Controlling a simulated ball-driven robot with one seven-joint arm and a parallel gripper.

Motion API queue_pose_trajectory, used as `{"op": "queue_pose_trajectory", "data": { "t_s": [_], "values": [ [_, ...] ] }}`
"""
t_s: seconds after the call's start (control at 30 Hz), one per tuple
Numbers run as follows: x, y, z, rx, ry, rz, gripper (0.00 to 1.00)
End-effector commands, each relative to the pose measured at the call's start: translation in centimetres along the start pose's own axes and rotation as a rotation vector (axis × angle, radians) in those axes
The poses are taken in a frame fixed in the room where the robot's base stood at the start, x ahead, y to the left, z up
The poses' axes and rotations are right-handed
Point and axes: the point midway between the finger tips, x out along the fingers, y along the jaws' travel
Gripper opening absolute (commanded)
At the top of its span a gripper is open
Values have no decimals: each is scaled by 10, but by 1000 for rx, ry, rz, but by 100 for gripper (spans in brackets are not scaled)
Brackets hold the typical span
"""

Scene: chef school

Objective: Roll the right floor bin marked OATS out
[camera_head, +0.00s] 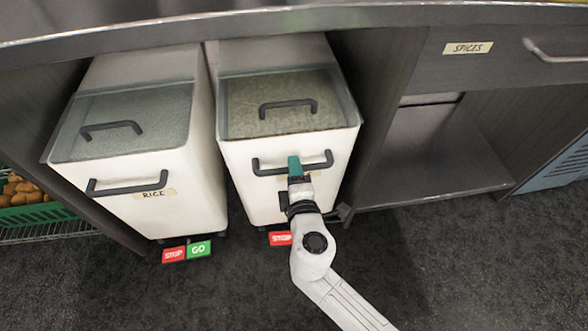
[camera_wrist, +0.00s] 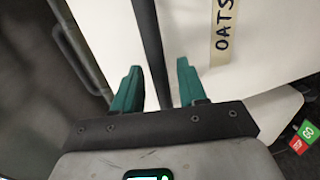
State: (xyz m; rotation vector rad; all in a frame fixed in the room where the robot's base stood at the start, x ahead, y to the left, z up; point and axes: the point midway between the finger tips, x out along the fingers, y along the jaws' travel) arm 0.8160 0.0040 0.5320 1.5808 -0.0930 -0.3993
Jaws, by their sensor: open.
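The OATS bin (camera_head: 240,185) is the right of two white floor bins under the counter, with a clear lid over pale contents. Its dark front handle (camera_head: 265,169) runs across the upper front. My gripper (camera_head: 294,162) is at the middle of this handle, hiding part of it and the label. In the wrist view, my gripper (camera_wrist: 158,82) is open, with the handle bar (camera_wrist: 151,45) between its two teal fingers and a gap on each side. The OATS label (camera_wrist: 222,40) is right of the fingers there. A red STOP pedal (camera_head: 279,238) is at the bin's foot; my arm hides the area beside it.
The RICE bin (camera_head: 180,210) stands close on the left, with red STOP (camera_head: 173,255) and green GO (camera_head: 199,249) pedals. A cabinet with a SPICES drawer (camera_head: 500,62) is on the right. A green crate (camera_head: 35,218) is far left. The front floor (camera_head: 200,300) is clear.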

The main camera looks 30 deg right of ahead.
Motion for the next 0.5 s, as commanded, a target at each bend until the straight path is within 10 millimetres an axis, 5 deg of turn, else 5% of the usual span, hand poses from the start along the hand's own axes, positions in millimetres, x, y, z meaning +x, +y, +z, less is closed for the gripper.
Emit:
{"op": "queue_pose_trajectory", "data": {
  "t_s": [0.5],
  "values": [
    [14,0,0,1,0,-1,38]
  ]
}}
